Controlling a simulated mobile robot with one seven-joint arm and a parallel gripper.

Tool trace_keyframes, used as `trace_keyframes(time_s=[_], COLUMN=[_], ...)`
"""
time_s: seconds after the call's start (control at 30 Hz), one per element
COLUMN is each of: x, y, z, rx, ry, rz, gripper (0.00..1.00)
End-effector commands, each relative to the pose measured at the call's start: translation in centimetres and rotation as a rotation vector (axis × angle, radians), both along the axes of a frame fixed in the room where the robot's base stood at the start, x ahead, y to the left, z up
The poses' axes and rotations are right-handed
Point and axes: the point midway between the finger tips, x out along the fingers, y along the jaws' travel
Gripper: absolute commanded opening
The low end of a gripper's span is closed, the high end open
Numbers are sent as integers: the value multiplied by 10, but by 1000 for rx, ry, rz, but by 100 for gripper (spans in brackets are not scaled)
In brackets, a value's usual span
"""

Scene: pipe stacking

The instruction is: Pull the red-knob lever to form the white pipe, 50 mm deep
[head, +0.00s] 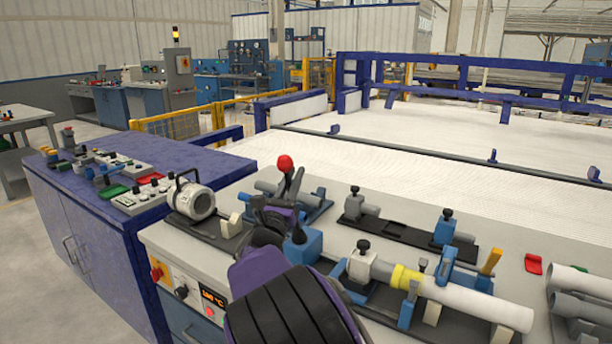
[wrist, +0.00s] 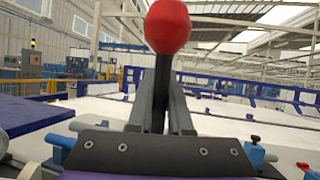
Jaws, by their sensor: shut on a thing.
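The lever has a red ball knob (head: 285,163) on a dark shaft and stands roughly upright on the bench; in the wrist view the red knob (wrist: 167,26) is large and close. My gripper (wrist: 160,110) is shut on the lever's dark shaft, just below the knob. In the head view my dark and purple arm reaches up from the bottom and hides part of the lever base. The white pipe (head: 475,300) lies in a clamp fixture on the right, with a yellow section (head: 406,278) at its left end, against a grey-white clamp block (head: 361,262).
A white cylindrical heater-like unit (head: 191,199) stands left of the lever. Blue clamps (head: 444,228) and an orange-yellow handle (head: 490,262) stand around the pipe. Grey pipes (head: 578,308) lie at the right edge. A purple cabinet (head: 110,215) with small parts stands at the left.

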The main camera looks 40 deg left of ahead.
Motion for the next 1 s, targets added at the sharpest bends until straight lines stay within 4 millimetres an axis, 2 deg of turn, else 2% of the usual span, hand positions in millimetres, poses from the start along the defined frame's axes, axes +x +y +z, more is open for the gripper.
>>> trace_keyframes(time_s=[0.03,0.13,0.4,0.63,1.0], x=[-12,-33,-67,-83,-89], y=[1,0,-5,-7,-8], z=[-7,-10,-21,-28,-31], rx=[-4,4,27,37,43], ry=[-31,-115,-297,-384,-418], rz=[3,3,2,1,0], gripper=[0,0,0,0,0])
